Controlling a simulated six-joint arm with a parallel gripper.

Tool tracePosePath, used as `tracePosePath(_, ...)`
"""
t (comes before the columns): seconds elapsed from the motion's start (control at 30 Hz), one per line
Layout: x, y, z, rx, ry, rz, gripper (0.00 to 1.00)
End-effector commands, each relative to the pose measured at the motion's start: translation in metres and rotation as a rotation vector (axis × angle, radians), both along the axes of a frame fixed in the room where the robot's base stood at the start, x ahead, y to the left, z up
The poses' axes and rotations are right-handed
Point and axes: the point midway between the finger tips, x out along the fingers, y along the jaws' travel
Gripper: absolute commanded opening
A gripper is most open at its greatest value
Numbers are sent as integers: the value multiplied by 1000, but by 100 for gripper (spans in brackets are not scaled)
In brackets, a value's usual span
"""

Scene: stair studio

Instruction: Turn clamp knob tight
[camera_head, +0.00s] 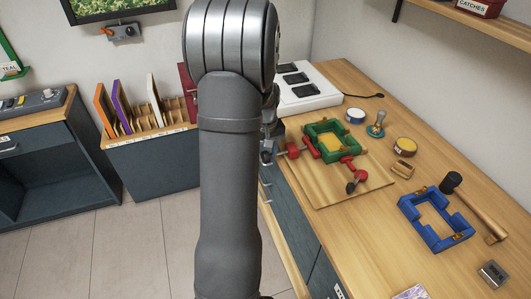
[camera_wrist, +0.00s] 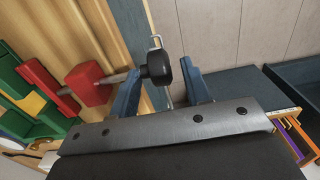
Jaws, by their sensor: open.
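In the wrist view a black clamp knob (camera_wrist: 158,66) sits on a metal screw that passes through a red clamp block (camera_wrist: 88,84). The red block joins a green frame (camera_wrist: 38,90). My gripper (camera_wrist: 165,74) is open, with one blue finger on each side of the knob; the left finger is close to it and a gap shows at the right. Contact cannot be told. In the head view the green frame (camera_head: 312,137) lies on a wooden board (camera_head: 330,190), with a second red clamp (camera_head: 350,172) at its front. My arm hides most of my gripper (camera_head: 267,156) there.
A rack with coloured panels (camera_head: 150,145) stands at the left. Floor (camera_head: 135,235) is clear.

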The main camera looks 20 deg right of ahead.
Motion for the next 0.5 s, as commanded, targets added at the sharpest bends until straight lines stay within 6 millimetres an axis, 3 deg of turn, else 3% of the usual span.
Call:
tracePosePath(0.37, 0, 0, -9, 0, 0, 0, 44)
tracePosePath(0.4, 0, 0, -9, 0, 0, 0, 42)
tracePosePath(0.5, 0, 0, -8, 0, 0, 0, 22)
